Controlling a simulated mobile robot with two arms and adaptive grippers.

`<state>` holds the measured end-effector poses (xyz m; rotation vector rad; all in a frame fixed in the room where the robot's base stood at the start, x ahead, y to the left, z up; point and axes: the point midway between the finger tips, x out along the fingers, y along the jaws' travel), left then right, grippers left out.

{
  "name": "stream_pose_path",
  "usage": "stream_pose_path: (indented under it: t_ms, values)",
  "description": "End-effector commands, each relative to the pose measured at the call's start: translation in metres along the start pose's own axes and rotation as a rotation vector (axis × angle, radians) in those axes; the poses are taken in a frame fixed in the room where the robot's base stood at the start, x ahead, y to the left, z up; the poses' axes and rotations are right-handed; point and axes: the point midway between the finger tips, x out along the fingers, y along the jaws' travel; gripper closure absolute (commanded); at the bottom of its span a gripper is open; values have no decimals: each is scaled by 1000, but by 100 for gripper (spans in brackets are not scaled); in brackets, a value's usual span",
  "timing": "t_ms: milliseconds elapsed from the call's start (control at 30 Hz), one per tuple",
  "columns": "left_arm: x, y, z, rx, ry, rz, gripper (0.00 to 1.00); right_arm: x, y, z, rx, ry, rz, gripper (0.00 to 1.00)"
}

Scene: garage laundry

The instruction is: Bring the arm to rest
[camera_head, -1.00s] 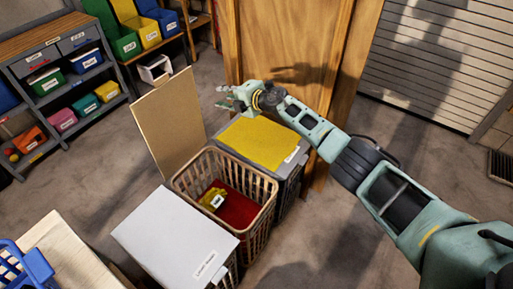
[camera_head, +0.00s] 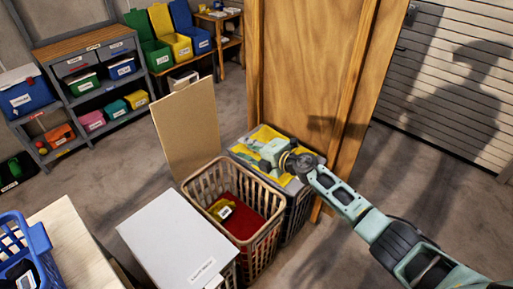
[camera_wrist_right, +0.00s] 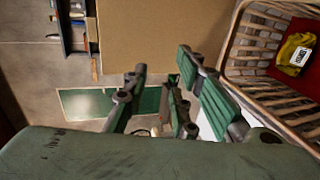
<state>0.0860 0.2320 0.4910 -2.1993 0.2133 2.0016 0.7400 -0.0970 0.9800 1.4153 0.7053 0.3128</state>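My right arm (camera_head: 345,198) comes in from the lower right of the head view. My right gripper (camera_head: 252,149) is over the grey bin with the yellow top (camera_head: 262,133) and points left. In the right wrist view its fingers (camera_wrist_right: 163,62) stand apart with nothing seen between them, so it is open and empty. Whether it touches the yellow top cannot be told. My left gripper is not in view.
A wicker basket (camera_head: 190,186) holds red cloth and a yellow labelled item (camera_head: 221,210). A tan panel (camera_head: 187,128) stands behind it and a white-lidded bin (camera_head: 170,240) in front. A wooden door (camera_head: 300,85) is close behind the gripper. Floor at right is clear.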

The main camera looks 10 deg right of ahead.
Motion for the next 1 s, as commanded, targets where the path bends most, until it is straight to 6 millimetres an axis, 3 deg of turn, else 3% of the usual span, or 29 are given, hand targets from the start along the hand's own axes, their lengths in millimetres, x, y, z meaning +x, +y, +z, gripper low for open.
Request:
stream_pose_path:
  t_ms: [567,667,767,867,1000]
  values:
    - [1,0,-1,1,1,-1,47,-1,-4,-5,0,1,1,75]
    - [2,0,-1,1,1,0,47,-1,-12,-6,21,-4,-2,75]
    - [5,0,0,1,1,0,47,-5,-46,-6,117,-35,-12,75]
    - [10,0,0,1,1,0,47,-16,-106,-6,289,-101,-33,75]
    - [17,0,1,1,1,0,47,-46,-208,-10,562,-238,-84,75]
